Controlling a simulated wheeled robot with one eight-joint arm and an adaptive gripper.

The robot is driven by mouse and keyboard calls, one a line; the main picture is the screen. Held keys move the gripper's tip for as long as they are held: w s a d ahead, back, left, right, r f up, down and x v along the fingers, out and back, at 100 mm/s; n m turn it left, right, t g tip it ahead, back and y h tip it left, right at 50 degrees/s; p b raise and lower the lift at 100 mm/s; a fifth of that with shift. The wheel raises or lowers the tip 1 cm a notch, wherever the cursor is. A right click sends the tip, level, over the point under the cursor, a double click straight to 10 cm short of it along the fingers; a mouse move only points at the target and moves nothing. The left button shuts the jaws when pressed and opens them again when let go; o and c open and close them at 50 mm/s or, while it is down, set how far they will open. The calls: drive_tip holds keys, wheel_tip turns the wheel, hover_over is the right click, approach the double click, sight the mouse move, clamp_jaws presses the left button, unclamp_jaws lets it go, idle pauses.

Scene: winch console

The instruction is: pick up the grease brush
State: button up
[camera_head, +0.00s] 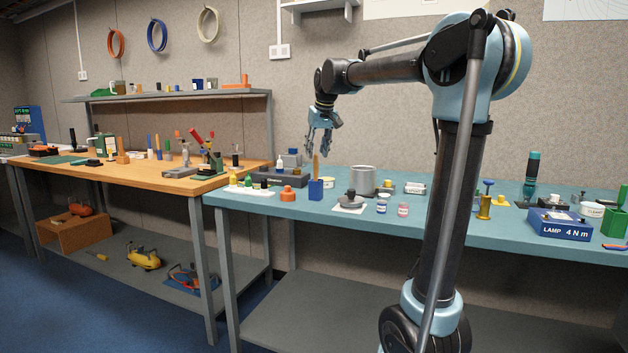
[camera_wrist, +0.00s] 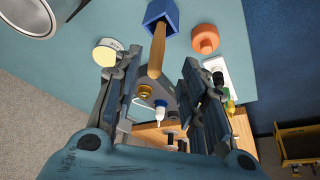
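The grease brush is most likely the wooden handle (camera_head: 316,168) standing upright in a small blue holder (camera_head: 315,190) on the teal bench. Its lower end is hidden in the holder. My gripper (camera_head: 318,148) hangs just above the handle's top, fingers pointing down. In the wrist view the handle (camera_wrist: 157,52) shows between the two open fingers of my gripper (camera_wrist: 161,62), with the blue holder (camera_wrist: 158,14) beyond. I see clear space on both sides of the handle and no contact. I cannot tell whether its tip is between the fingers in depth.
Close to the holder are an orange knobbed piece (camera_head: 289,193), a grey cup (camera_head: 363,181), a round tin (camera_head: 328,182) and a dark knobbed piece (camera_head: 350,200) on a white sheet. Small jars (camera_head: 382,206) stand to the right. The air above the bench is free.

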sight(315, 157)
drive_tip(key=x, duration=0.8)
drive_tip(key=shift+w+d+f, duration=0.1)
drive_tip(key=shift+w, duration=0.4)
drive_tip(key=shift+w+f, duration=0.15)
drive_tip(key=shift+f, duration=0.3)
clamp_jaws()
